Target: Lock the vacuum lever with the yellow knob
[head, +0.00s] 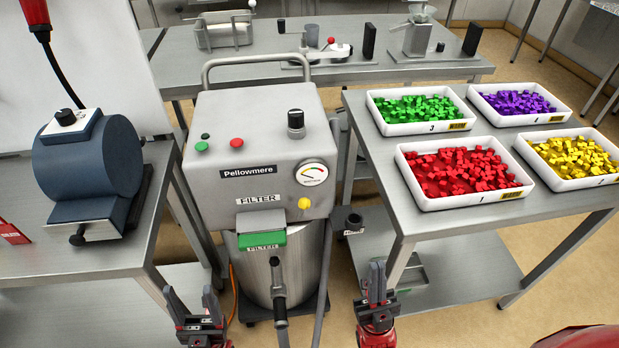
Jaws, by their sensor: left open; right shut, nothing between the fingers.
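The grey vacuum unit labelled Pellowmere (262,140) stands in the middle of the head view, between two tables. The round yellow knob (304,203) is at the lower right of its front face, under the gauge (312,174). The lever arm behind the knob is too small to make out. My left gripper (190,302) is open and empty, low in the picture, left of the steel drum (305,258). My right gripper (376,280) is shut and empty, below and right of the yellow knob and apart from it.
A grey handle with a black grip (278,290) hangs before the drum, below a green filter tab (262,239). The right table (440,228) holds trays of coloured cubes. A blue drum machine (88,160) stands on the left table. A bench (190,70) is behind.

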